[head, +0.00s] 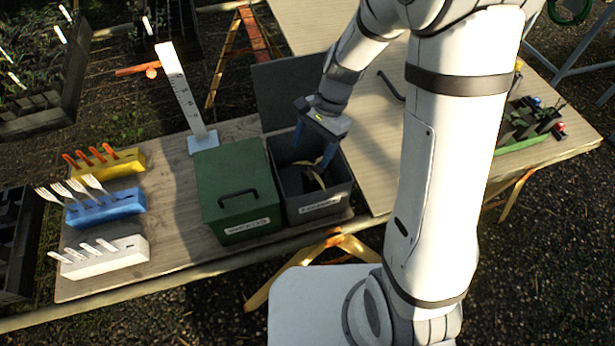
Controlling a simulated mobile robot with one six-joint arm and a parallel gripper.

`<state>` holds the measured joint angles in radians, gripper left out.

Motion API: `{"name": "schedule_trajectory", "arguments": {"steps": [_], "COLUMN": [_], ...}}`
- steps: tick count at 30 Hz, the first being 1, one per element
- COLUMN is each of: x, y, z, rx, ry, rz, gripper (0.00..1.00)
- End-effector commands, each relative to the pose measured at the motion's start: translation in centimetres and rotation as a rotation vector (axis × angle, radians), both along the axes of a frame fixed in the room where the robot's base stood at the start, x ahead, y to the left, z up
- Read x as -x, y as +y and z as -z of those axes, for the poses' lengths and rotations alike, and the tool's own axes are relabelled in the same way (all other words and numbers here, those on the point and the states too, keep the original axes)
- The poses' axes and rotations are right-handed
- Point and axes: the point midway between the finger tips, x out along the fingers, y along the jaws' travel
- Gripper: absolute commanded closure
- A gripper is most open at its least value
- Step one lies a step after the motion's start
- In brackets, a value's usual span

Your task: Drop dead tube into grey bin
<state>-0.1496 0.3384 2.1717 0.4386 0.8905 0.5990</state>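The grey bin (338,201) stands on the table with its dark lid (283,93) raised behind it. A label is on its front, too small to read surely. My gripper (313,160) points down into the bin's open top. Its two blue fingers are spread apart, and I see nothing held between them. A thin, pale yellowish thing (318,181) shows inside the bin below the fingers; I cannot tell surely whether it is the dead tube. Shadow and the bin walls hide the rest of the inside.
A green box (228,172) with a shut, handled lid stands against the bin's left side. An upright white scale (182,88) stands behind it. Yellow (127,162), blue (125,204) and white (128,252) racks hold labels or tools at left. A dark green holder (522,122) sits at far right.

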Motion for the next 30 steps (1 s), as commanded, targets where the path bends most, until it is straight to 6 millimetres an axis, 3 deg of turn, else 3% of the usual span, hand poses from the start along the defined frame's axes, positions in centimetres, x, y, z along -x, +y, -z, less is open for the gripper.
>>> {"name": "schedule_trajectory", "arguments": {"steps": [8,21,30], "x": [-0.1,-1.7,-1.8], "y": [-0.1,-2.0,-2.4], "z": [-0.2,-6.1,-7.2], "rx": [0.0,-0.001,0.0], "ry": [-0.001,-0.004,0.0], "rz": [0.0,0.0,0.001], "gripper": [0.3,0.3,0.3]}}
